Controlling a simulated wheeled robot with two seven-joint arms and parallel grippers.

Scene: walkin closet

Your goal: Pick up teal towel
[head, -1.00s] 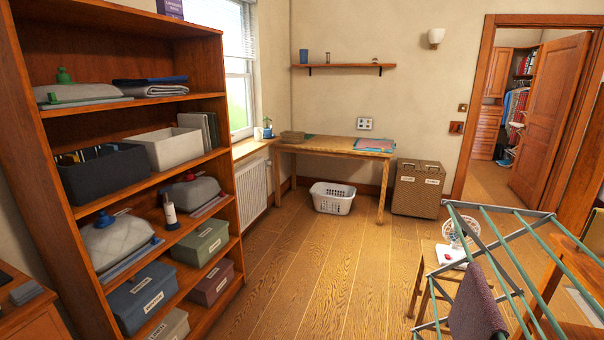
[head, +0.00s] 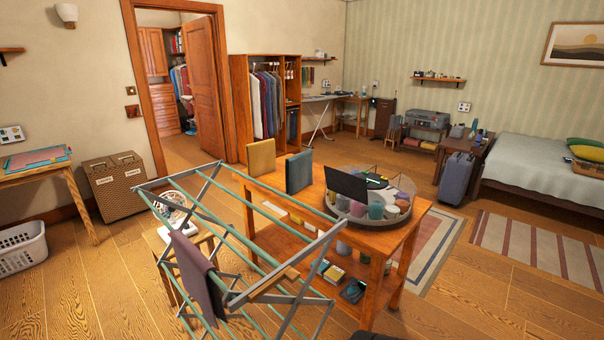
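No towel is certain to be the teal one from here. A round tray (head: 331,212) with a clear rim stands on the wooden table (head: 264,188). It holds several small rolled or cup-like items in pink, grey and teal; one teal item (head: 376,208) is at its front. A dark flat panel (head: 347,184) stands at the tray and hides part of it. A blue-grey upright item (head: 299,172) and a mustard one (head: 262,157) stand on the same table.
A drying rack (head: 217,240) with a purple-brown cloth (head: 197,278) stands in front of the table's left side. A laundry basket (head: 22,249) and hamper (head: 118,186) are at left. A bed (head: 548,160) and suitcase (head: 455,178) are at right. Floor is clear at right front.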

